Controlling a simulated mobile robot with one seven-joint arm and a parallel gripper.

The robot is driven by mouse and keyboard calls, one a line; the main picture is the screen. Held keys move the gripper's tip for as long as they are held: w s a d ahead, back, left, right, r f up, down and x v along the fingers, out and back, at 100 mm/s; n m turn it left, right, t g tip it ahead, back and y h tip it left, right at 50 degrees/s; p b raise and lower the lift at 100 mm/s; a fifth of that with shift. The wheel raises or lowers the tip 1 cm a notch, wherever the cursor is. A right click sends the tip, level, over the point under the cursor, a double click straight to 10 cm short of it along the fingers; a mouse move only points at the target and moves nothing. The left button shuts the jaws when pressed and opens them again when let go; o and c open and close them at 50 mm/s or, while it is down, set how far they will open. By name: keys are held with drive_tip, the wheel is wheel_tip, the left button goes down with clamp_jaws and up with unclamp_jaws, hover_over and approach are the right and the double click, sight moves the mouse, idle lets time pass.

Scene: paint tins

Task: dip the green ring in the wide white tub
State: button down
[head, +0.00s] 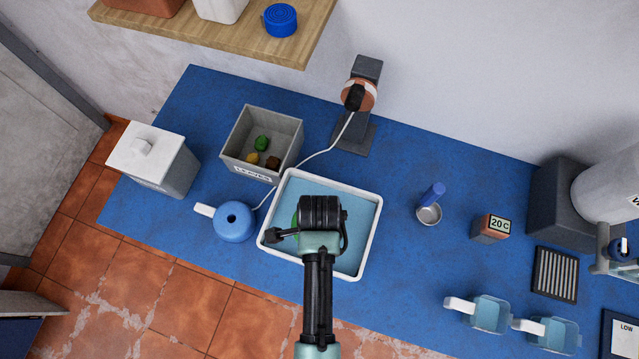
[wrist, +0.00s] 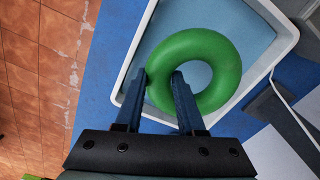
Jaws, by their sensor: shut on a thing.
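The wide white tub (head: 371,215) stands on the blue bench and holds light blue water (head: 362,205). Its rim also shows in the wrist view (wrist: 283,22). My gripper (wrist: 162,82) is shut on the green ring (wrist: 228,57), with one finger outside the band and the other through the hole. The ring appears over the tub's water, inside the rim as seen from the wrist; I cannot tell whether it touches the water. In the head view my arm hides most of the ring, and only a green sliver (head: 296,219) shows at the left.
A grey bin (head: 232,136) with small coloured objects stands behind the tub, and a blue round pot (head: 235,222) is to its left. A white cable (head: 330,145) runs from a dark stand (head: 355,133) past the tub. A small metal cup (head: 429,214) stands to the right.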

drive_tip(key=shift+f+b, duration=3.9)
drive_tip(key=shift+f, duration=1.9)
drive_tip(key=shift+f, duration=0.2)
drive_tip(key=shift+r, duration=0.1)
wheel_tip(320, 180, up, 13)
drive_tip(key=p, duration=1.3)
drive_tip(key=shift+r+p, duration=0.15)
drive_tip(key=shift+p, duration=0.2)
